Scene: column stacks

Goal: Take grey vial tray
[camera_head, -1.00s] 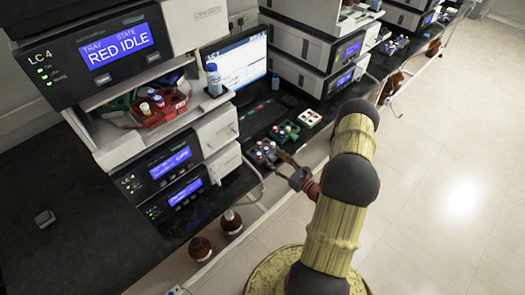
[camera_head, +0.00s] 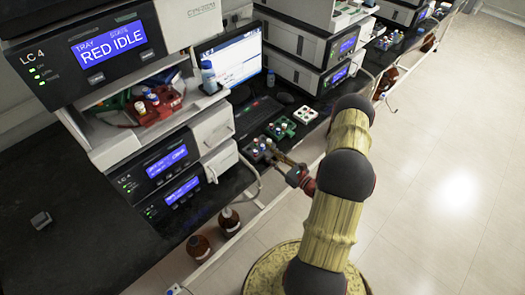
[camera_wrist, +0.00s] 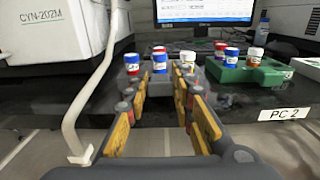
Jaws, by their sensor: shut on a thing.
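The grey vial tray (camera_head: 255,156) stands on the dark bench in front of the keyboard, with several capped vials in it. In the wrist view the grey tray (camera_wrist: 160,88) is straight ahead between the fingers, with blue-labelled and white vials standing upright above it. My gripper (camera_head: 275,152) reaches in from the right at the bench's front edge. In the wrist view my gripper (camera_wrist: 160,95) has its yellow-padded fingers on either side of the tray's near part, shut on it. I cannot tell whether the tray is lifted off the bench.
A green tray (camera_head: 282,130) with vials sits just behind the grey one, and a white tray (camera_head: 306,114) is farther back. A red tray (camera_head: 158,112) is in the LC 4 instrument at left. Brown bottles (camera_head: 229,220) stand below the bench edge. A pale tube (camera_wrist: 92,95) hangs at left.

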